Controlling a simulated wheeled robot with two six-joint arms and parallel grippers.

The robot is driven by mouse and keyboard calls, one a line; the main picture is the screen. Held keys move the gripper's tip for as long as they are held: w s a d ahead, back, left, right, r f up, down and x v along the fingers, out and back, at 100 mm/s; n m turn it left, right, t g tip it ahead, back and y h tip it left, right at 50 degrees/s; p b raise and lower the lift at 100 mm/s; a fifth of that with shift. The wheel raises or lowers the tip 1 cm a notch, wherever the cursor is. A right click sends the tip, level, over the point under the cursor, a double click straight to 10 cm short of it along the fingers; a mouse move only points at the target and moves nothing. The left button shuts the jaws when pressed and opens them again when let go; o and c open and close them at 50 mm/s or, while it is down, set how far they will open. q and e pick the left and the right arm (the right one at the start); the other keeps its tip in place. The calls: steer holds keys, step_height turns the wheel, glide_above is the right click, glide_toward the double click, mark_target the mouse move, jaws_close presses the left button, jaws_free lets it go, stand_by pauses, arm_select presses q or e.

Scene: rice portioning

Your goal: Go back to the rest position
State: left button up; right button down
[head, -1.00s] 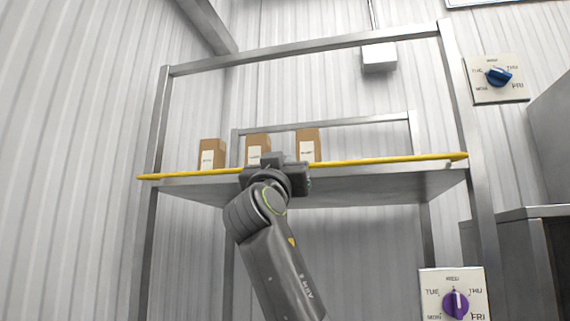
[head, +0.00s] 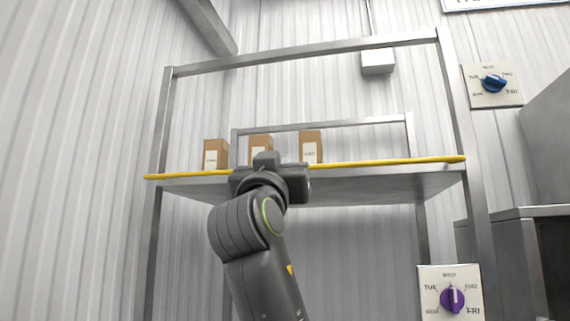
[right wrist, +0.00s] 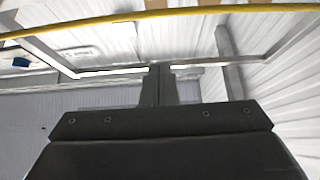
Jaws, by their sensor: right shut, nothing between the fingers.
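My right gripper (head: 268,178) is in front of the front edge of a metal shelf (head: 385,186) in the head view, seen from behind, so its fingers are hidden there. In the right wrist view its two dark fingers (right wrist: 159,72) are together with nothing between them. The wrist body hides part of the middle box on the shelf. My left gripper is not in view.
Several brown boxes with white labels, such as the left one (head: 215,154), stand on the shelf behind a yellow front strip (head: 400,161). A blue dial (head: 493,84) and a purple dial (head: 452,299) are at the right. A steel cabinet (head: 545,260) stands at the right edge.

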steer(key=shift+s+f, duration=0.25)
steer(key=shift+f, duration=0.1)
steer(key=shift+s+a, duration=0.1)
